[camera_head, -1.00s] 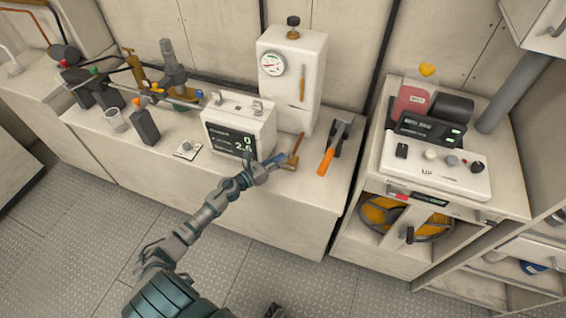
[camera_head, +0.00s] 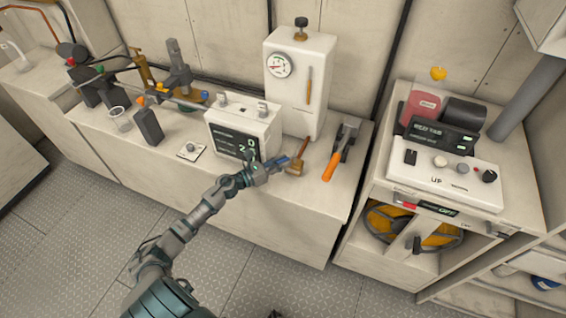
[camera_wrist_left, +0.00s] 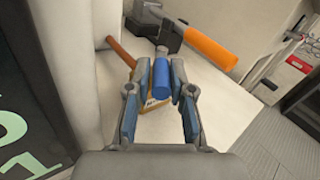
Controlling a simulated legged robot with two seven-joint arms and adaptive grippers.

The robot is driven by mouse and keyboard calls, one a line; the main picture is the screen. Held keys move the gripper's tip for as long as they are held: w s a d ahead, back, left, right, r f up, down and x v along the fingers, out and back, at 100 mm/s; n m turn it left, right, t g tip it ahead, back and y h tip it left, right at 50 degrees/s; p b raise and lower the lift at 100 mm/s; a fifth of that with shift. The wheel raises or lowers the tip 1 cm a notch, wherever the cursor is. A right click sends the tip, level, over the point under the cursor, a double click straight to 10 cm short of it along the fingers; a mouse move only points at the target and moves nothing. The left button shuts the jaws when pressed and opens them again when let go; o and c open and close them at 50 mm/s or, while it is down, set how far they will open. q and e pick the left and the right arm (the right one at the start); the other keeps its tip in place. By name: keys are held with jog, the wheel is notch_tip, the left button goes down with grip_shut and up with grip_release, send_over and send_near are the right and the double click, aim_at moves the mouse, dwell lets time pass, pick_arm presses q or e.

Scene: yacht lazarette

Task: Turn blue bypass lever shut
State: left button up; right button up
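The blue lever (camera_head: 282,160) is at the front right of the white gauge box, above the bench top. In the left wrist view its blue cylindrical grip (camera_wrist_left: 160,78) stands between my two fingertips. My left gripper (camera_head: 272,165) reaches in from the lower left, past the display box. In the left wrist view this gripper (camera_wrist_left: 160,85) is open, with a finger on each side of the blue grip and narrow gaps that look unclosed. The lever's base and pivot are hidden behind the grip and fingers. My right gripper is not in view.
A wooden-handled tool (camera_head: 299,160) lies close beside the lever. An orange-handled tool (camera_head: 333,163) lies to its right. A white display box (camera_head: 228,127) stands left of my gripper, and the white gauge box (camera_head: 295,88) stands behind. A control cabinet (camera_head: 445,180) is farther right.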

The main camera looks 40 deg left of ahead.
pick_arm(q)
jog(key=shift+o, duration=0.9)
jog(key=shift+a, duration=0.1)
